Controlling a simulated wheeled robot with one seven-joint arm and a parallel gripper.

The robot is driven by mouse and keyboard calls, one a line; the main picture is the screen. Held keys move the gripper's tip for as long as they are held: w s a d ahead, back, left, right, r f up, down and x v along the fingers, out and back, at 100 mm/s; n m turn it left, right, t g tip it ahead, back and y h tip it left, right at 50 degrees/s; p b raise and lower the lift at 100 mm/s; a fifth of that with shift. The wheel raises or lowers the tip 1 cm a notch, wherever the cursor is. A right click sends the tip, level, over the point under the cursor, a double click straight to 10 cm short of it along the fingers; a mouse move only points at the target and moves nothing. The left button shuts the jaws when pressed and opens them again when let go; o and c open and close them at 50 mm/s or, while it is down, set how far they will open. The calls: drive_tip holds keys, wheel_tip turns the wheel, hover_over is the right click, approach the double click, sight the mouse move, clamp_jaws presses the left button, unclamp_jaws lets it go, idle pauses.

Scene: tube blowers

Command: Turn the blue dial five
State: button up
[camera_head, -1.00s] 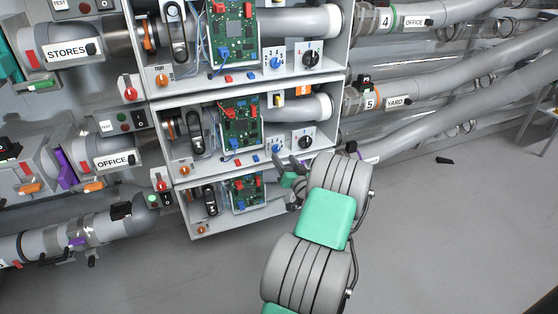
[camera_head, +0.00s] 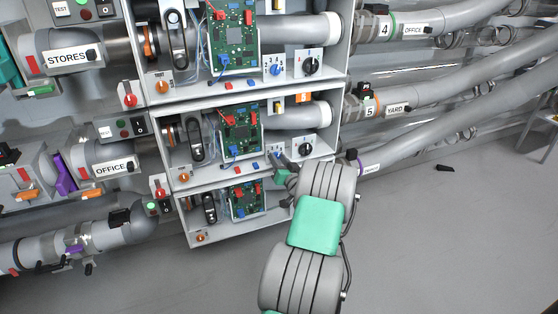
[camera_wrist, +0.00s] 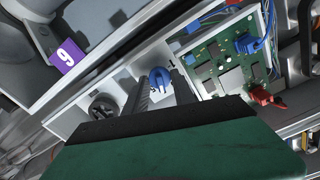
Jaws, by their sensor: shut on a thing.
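The blue dial (camera_wrist: 160,78) sits on a pale panel in the wrist view, between the two dark fingers of my gripper (camera_wrist: 163,84). My gripper is shut on it. In the head view, my gripper (camera_head: 279,158) reaches the middle box's front panel from the lower right. Its fingertips largely cover that blue dial (camera_head: 274,154) there. The dial's pointer position cannot be read.
A black dial (camera_head: 305,146) is beside the blue one; it also shows in the wrist view (camera_wrist: 103,107). A green circuit board (camera_head: 242,131) is to the left. Another blue dial (camera_head: 273,67) is on the box above. Open floor lies at the lower right.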

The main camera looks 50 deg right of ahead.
clamp_jaws()
drive_tip(key=shift+m, duration=0.3)
drive_tip(key=m, duration=0.3)
drive_tip(key=shift+p, duration=0.4)
drive_tip(key=shift+m+p, duration=0.5)
drive_tip(key=shift+m, duration=1.5)
drive_tip(key=o, duration=0.8)
unclamp_jaws()
drive_tip(key=shift+c, duration=0.2)
